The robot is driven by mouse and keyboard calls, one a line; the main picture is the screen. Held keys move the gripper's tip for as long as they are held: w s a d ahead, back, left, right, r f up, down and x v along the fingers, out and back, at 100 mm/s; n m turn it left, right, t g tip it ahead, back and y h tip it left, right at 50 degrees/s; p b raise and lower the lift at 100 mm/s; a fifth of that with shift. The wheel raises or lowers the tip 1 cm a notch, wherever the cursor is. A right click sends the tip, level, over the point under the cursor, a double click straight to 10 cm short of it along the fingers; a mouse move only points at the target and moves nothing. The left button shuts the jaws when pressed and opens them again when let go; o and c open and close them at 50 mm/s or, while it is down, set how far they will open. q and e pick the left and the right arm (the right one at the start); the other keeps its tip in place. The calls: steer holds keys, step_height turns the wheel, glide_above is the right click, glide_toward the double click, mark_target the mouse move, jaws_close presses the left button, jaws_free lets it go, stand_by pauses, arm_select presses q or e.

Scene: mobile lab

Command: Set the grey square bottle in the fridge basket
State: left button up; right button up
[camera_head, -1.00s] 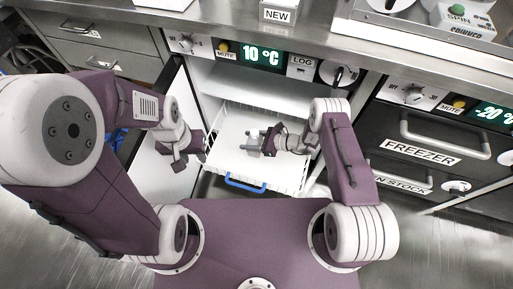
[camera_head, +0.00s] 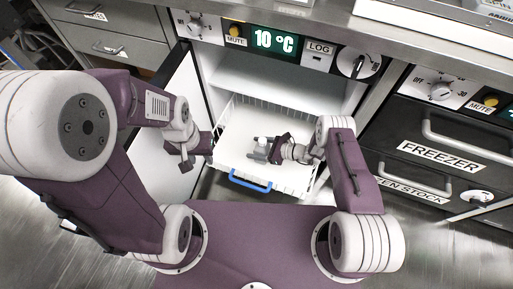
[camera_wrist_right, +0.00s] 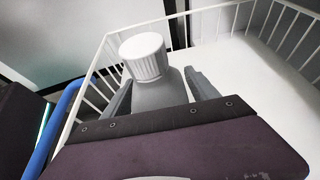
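The grey square bottle (camera_wrist_right: 160,94) has a white ribbed cap and stands between the fingers of my right gripper (camera_wrist_right: 160,92) in the right wrist view. Both fingers lie against its sides. In the head view my right gripper (camera_head: 262,149) is inside the white wire fridge basket (camera_head: 236,112), with the bottle (camera_head: 260,143) small there. The bottle's base is hidden, so I cannot tell if it touches the basket floor. My left gripper (camera_head: 183,158) hangs by the open fridge door, apart from the bottle; its finger gap is unclear.
The basket is pulled out, with a blue handle (camera_head: 249,182) at its front. The open fridge door (camera_head: 170,125) stands to its left. The freezer drawers (camera_head: 435,150) are at the right. The basket floor around the bottle looks clear.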

mark_target(268, 148)
steer(key=shift+r, duration=0.2)
steer(key=shift+s+d+r+p, duration=0.1)
steer(key=shift+d+r+p, duration=0.2)
steer(key=shift+p, duration=0.1)
steer(key=p+v, duration=0.4)
steer(key=v, duration=0.6)
steer(key=shift+s+d, duration=0.2)
steer(key=shift+d, duration=0.35)
